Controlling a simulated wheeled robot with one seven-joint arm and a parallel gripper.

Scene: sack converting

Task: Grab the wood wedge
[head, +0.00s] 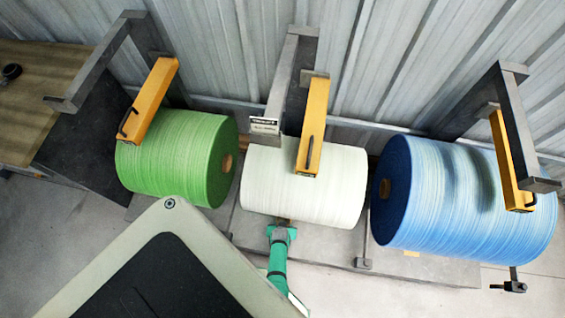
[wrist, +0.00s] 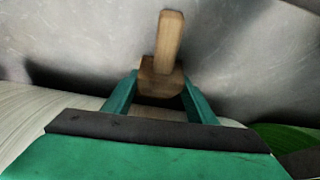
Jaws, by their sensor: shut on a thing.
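The wood wedge (wrist: 166,45) shows in the wrist view as a brown block with a paler wooden bar standing up from it. My gripper (wrist: 160,88) has its two green fingers on either side of the block, shut on it. In the head view my green gripper (head: 281,234) is at the lower front of the white roll, near the grey base. The wedge is too small or hidden to make out clearly in the head view.
A green roll (head: 170,160), a white roll (head: 330,195) and a blue roll (head: 450,200) stand in a row below grey brackets with yellow arms (head: 312,125). A corrugated wall (head: 400,60) is behind. Pale floor (head: 350,295) lies open in front.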

